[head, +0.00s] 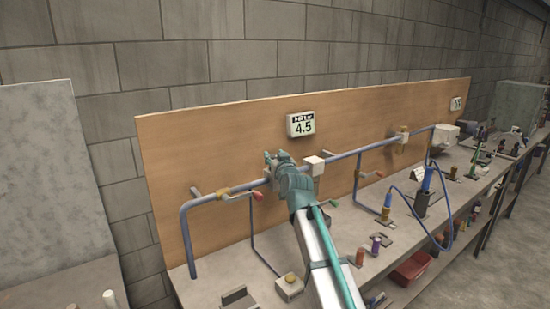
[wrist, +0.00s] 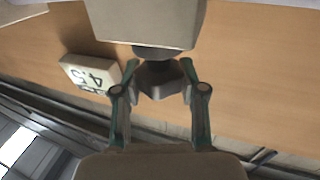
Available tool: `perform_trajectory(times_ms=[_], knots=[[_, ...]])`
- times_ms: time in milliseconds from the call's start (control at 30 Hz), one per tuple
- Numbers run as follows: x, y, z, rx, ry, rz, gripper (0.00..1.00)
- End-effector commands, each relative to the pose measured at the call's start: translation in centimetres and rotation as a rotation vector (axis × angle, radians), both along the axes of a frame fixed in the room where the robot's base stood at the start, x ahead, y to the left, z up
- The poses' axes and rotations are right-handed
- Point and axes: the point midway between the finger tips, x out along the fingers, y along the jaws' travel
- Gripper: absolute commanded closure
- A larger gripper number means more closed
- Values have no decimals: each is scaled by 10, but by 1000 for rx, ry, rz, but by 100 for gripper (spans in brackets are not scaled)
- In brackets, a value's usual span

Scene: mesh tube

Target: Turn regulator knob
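In the wrist view, a dark grey faceted knob (wrist: 162,82) sits on a short dark stem under a light grey box (wrist: 145,22), which I take to be the regulator. My gripper (wrist: 160,68) has one teal finger on each side of the knob. The fingertips are close to its sides, but I cannot tell whether they press on it. In the head view, my gripper (head: 277,158) is at the pipe in front of the wooden board, and it hides the knob. A display (head: 301,124) reading 4.5 is above it; it also shows in the wrist view (wrist: 92,72).
A blue-grey pipe (head: 365,149) runs along the wooden board (head: 220,140), with a white box (head: 313,165) just right of my gripper. Red-handled valves (head: 257,195) stick out nearby. The bench (head: 225,284) holds several small fittings, a blue cylinder (head: 427,180) and a hose.

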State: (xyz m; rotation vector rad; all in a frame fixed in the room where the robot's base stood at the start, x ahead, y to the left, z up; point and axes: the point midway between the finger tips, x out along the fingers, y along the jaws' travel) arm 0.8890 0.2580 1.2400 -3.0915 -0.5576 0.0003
Motion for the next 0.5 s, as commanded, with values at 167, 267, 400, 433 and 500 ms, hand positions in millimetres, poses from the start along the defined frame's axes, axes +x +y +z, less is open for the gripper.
perform_trajectory(times_ms=[167, 267, 400, 433, 500], knots=[[0, 0, 0, 0, 0, 0, 94], [0, 0, -1, 0, 0, 2, 94], [1, 0, -3, 2, -2, 13, 94], [1, 0, -3, 2, -2, 17, 94], [1, 0, -5, 1, -1, 29, 94]])
